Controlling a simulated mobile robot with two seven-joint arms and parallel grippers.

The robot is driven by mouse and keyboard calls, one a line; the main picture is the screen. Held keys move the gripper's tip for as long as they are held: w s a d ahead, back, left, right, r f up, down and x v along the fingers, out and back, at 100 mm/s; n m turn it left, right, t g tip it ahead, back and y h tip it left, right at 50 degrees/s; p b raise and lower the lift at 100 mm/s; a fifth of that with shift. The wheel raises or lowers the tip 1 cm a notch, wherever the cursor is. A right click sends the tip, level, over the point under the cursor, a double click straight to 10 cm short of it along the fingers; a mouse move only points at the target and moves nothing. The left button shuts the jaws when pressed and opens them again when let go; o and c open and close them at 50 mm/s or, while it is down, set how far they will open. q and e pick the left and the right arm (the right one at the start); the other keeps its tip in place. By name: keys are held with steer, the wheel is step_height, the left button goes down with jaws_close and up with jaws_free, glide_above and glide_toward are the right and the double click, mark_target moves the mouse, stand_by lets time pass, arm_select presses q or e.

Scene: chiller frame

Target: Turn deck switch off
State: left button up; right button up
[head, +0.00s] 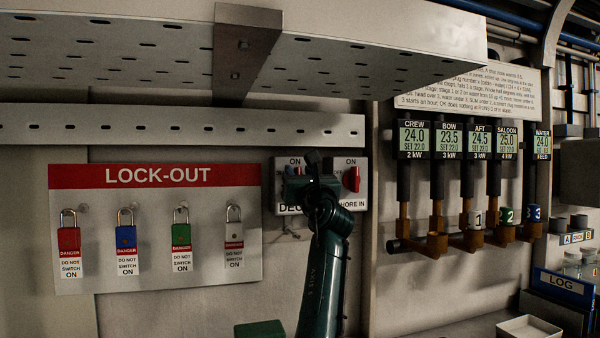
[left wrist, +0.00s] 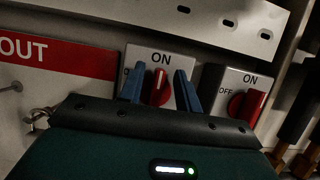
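The deck switch (head: 284,200) is a pale wall plate, mostly covered by my left gripper in the head view; "ON" and part of "DEC" show. In the left wrist view its red knob (left wrist: 161,88) stands about upright, its handle toward "ON"; the "OFF" at its left is partly hidden. My left gripper (head: 312,165) is in front of this switch. Its blue fingers (left wrist: 160,88) stand on either side of the knob, with gaps visible between them and it. The gripper is open. My right gripper is not in view.
Right beside it is the shore-in switch with a red knob (head: 351,179), also in the left wrist view (left wrist: 246,106). A lock-out board (head: 200,200) with several padlocks hangs left. A perforated tray (head: 130,60) overhangs above. Pipes and displays (head: 414,138) are at right.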

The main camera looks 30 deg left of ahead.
arm_select(q)
steer(key=shift+a, duration=0.1)
steer(key=shift+c, duration=0.4)
jaws_close()
